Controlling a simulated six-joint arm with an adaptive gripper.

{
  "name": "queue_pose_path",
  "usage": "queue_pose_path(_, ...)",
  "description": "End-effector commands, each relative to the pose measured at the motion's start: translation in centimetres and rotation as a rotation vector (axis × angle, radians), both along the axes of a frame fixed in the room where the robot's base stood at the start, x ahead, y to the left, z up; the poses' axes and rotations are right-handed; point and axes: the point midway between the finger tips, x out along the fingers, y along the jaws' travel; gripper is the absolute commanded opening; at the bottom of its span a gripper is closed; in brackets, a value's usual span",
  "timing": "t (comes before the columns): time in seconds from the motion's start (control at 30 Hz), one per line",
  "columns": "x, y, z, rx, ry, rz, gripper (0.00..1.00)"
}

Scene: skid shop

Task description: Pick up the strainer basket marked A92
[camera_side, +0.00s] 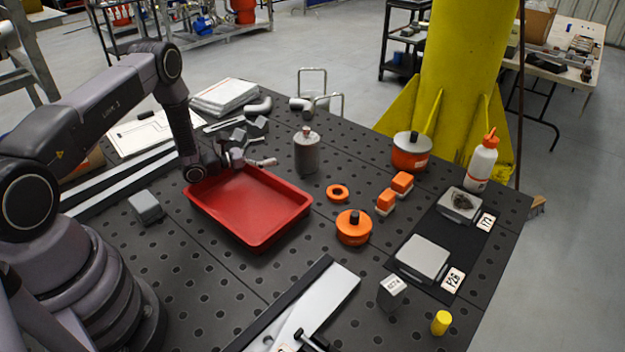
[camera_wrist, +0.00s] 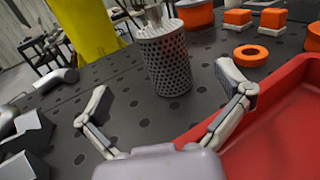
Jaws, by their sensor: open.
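The strainer basket (camera_side: 307,154) is a grey perforated metal cylinder standing upright on the dark perforated table, behind the red tray. It also shows in the wrist view (camera_wrist: 166,66), upright, with a lighter fitting on top. I cannot read any A92 mark on it. The gripper is empty and apart from the basket.
The red tray (camera_side: 207,208) is empty, close to my gripper. An orange ring (camera_side: 337,186), orange-and-black pots (camera_side: 353,238) and orange blocks (camera_side: 402,182) stand to the right. Metal pipe fittings (camera_side: 258,106) lie behind. A yellow column (camera_side: 463,70) rises beyond the table.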

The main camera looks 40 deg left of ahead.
Motion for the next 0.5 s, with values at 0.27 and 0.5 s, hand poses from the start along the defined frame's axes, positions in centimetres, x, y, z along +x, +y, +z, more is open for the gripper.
queue_pose_path(0.27, 4.3, -2.4, 0.0, 0.002, -0.001, -0.005, 1.0)
queue_pose_path(0.5, 6.2, -3.3, 0.0, 0.003, -0.001, -0.006, 1.0)
